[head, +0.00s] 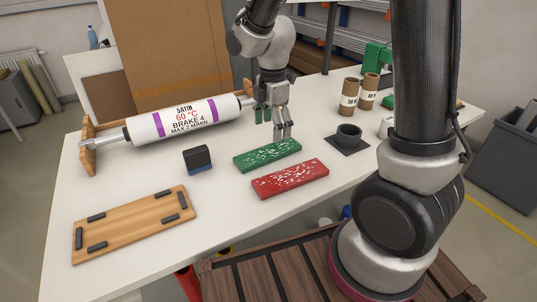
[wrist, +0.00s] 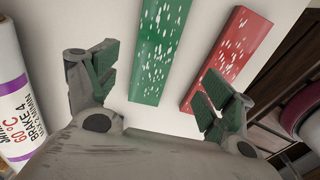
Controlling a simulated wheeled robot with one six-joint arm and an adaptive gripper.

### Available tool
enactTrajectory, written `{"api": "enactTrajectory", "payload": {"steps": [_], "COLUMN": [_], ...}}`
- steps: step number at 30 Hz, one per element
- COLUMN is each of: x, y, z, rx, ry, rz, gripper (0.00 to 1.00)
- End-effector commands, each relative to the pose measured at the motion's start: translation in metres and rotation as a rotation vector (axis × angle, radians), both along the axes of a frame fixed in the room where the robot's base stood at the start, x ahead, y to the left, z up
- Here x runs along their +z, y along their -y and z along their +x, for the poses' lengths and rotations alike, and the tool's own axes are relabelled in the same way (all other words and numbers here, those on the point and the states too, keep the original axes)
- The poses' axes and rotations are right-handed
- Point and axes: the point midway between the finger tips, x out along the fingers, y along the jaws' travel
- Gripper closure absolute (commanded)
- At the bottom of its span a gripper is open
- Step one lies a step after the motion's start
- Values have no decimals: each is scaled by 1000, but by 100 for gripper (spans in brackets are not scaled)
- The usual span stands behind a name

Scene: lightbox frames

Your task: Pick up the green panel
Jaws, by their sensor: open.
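The green panel (head: 267,155) is a flat bar with white flecks, lying on the white table in the middle of the head view. It also shows in the wrist view (wrist: 158,50), between and beyond my two fingers. My gripper (head: 274,128) is open and empty, just above and behind the green panel in the head view. In the wrist view the open gripper (wrist: 160,90) has one finger to the left of the green panel and the other over the near end of the red panel (wrist: 228,57). I cannot tell the exact height above the table.
The red panel also lies close in front of the green one (head: 290,179). A labelled roller (head: 182,121) is at the left. A black block (head: 197,158), a wooden board with black pads (head: 135,224), a dark cup (head: 348,136) and brown cylinders (head: 349,97) stand around.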

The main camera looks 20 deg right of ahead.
Motion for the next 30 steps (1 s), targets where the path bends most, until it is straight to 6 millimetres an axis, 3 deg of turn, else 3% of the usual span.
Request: {"api": "enactTrajectory", "payload": {"steps": [16, 26, 30], "x": [-74, -83, -83], "y": [-3, -3, -3], "z": [5, 6, 6], "rx": [34, 33, 33], "ry": [-9, -6, -6], "rz": [-4, -2, -2], "gripper": [18, 18, 42]}}
